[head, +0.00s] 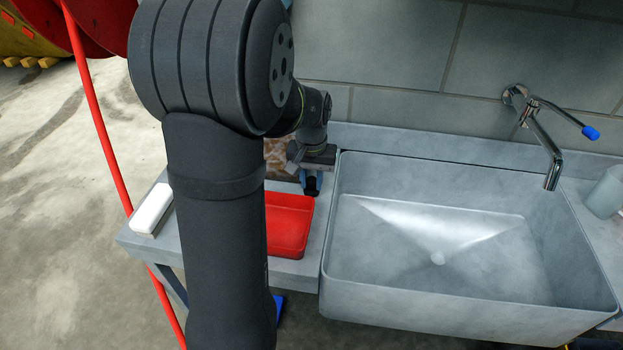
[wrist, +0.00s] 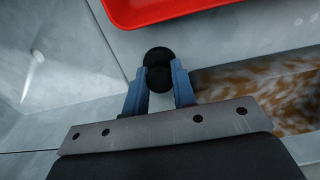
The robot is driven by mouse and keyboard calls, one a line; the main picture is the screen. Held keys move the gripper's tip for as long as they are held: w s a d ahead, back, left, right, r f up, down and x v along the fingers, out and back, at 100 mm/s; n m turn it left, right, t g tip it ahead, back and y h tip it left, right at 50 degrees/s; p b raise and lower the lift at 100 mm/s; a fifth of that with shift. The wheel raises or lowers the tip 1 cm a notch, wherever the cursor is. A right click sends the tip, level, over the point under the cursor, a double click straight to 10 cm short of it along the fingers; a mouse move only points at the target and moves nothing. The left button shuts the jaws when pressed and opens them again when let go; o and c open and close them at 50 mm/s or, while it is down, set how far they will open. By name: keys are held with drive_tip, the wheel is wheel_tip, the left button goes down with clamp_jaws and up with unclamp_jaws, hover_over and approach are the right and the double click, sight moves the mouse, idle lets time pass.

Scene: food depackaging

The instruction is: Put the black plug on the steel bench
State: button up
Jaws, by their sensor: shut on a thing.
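The black plug (wrist: 159,72) is between the blue fingertips of my gripper (wrist: 160,86) in the wrist view, and the gripper is shut on it. The plug looks dark and small there, partly hidden by the fingers. The bench also shows as a grey surface in the wrist view (wrist: 235,45). I cannot tell whether the plug touches the bench.
A red tray (head: 289,226) lies on the bench, partly behind my arm. The steel sink (head: 440,215) is on the right, with a tap (head: 545,135) above it. A white block (head: 151,209) is at the bench's left end. A brown patterned thing (head: 278,155) lies behind my gripper.

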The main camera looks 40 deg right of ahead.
sight(311, 180)
drive_tip(key=o, duration=1)
drive_tip(key=shift+f, duration=0.15)
wheel_tip(311, 180, up, 12)
drive_tip(key=shift+r, duration=0.2)
drive_tip(key=shift+f, duration=0.1)
wheel_tip(311, 180, down, 13)
drive_tip(key=shift+r, duration=2.45)
